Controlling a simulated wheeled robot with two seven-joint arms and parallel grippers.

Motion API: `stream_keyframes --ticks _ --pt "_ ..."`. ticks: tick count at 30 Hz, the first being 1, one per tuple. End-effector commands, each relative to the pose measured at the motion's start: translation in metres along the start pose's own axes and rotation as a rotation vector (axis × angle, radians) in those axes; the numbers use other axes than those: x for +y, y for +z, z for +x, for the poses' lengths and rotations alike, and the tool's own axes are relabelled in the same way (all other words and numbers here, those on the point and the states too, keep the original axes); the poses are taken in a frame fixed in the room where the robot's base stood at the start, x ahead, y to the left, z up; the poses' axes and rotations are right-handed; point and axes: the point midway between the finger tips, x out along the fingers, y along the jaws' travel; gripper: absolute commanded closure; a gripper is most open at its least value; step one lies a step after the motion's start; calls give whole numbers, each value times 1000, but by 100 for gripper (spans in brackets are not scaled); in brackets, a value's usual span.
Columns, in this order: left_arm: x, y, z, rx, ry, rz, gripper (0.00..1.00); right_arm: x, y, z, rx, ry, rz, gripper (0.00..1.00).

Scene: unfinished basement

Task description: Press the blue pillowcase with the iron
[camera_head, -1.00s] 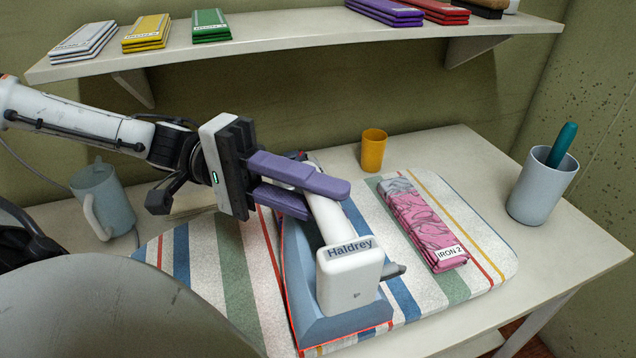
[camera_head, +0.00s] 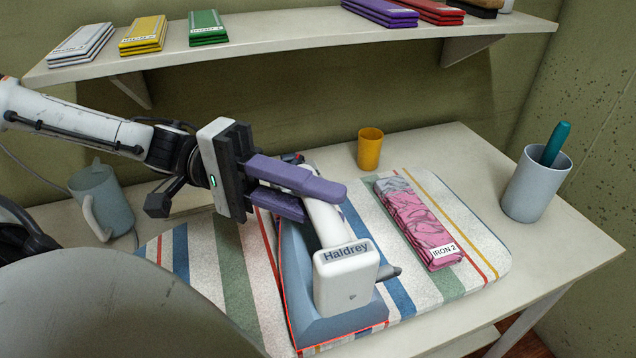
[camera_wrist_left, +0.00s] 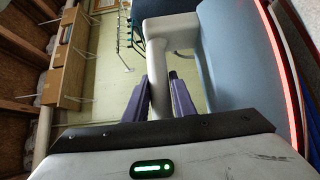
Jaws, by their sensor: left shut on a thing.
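The iron (camera_head: 345,282) has a white handle and rear marked "Haldrey" and a blue-grey body with a glowing red edge. It rests on the striped ironing pad (camera_head: 235,265). My left gripper (camera_head: 322,204) is shut on the handle, its purple fingers on either side. The left wrist view shows the handle (camera_wrist_left: 160,88) between the fingers and the blue-grey body (camera_wrist_left: 238,55) beside it. I see no blue pillowcase; whether one lies under the iron is hidden. A folded pink patterned cloth (camera_head: 418,222) labelled "IRON 2" lies on the pad right of the iron. My right gripper is not in view.
An orange cup (camera_head: 370,150) stands behind the pad. A grey cup (camera_head: 535,185) holding a teal object stands at the right. A grey-blue jug (camera_head: 101,202) stands at the left. The shelf (camera_head: 300,38) above carries several folded coloured stacks. The pad's right part is clear around the pink cloth.

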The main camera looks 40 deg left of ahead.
Motion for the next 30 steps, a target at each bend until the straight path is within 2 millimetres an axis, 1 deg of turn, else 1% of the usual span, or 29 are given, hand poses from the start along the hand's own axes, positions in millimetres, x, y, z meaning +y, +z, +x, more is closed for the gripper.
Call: stream_keyframes --ticks 3,30 --pt "2 -3 -2 1 1 7 100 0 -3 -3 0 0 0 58" --pt "3 -17 -15 3 1 9 100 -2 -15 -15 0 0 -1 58"
